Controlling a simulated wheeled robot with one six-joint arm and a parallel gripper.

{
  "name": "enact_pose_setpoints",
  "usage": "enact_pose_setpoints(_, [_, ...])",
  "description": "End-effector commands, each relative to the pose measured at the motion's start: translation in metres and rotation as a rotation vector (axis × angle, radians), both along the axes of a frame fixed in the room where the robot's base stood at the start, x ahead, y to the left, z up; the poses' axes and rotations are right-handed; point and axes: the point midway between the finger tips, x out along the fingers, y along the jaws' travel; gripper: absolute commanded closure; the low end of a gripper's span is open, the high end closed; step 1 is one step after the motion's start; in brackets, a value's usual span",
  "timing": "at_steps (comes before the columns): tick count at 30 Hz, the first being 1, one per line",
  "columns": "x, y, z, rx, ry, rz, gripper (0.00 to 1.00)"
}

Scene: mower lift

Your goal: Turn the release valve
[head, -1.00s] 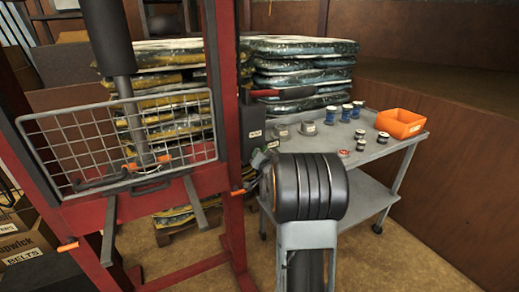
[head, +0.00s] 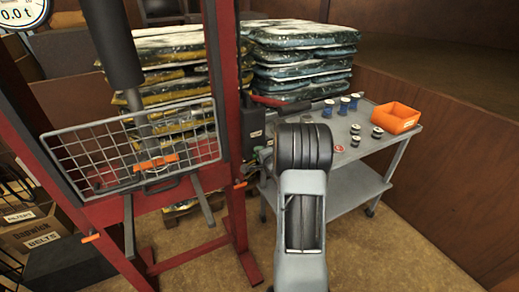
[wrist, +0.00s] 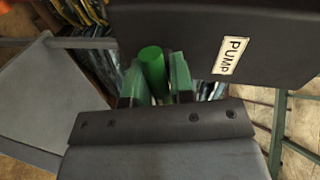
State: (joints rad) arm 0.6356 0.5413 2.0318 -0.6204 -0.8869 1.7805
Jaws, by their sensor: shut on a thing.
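The release valve is a green knob (wrist: 152,66) in the wrist view, beside a dark pump box (wrist: 205,30) with a white PUMP label. My gripper (wrist: 155,88) has a green-padded finger on each side of the knob and is shut on it. In the head view the pump box (head: 253,128) is on the red press frame's right post. My gripper (head: 262,158) is just below it, largely hidden behind my own arm, and the knob cannot be made out there.
The red press frame (head: 232,180) with a wire guard (head: 95,172) stands left. A grey cart (head: 372,150) at right holds an orange bin (head: 392,117) and several small cans. Stacked bags (head: 300,60) stand behind. A gauge (head: 22,12) shows 0.0 t.

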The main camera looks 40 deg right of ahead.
Motion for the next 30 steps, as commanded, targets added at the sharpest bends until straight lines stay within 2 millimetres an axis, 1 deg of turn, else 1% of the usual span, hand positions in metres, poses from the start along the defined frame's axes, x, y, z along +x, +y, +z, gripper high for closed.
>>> enact_pose_setpoints(9, [-0.0003,-0.0001,-0.0005,0.086,-0.008,-0.001,1.00])
enact_pose_setpoints(23, [-0.0003,0.0002,-0.0015,0.097,-0.009,0.000,1.00])
enact_pose_setpoints(24, [-0.0003,0.0002,-0.0016,0.097,-0.008,0.000,0.77])
enact_pose_setpoints(30, [-0.0001,0.0002,-0.0009,0.095,-0.010,0.000,0.58])
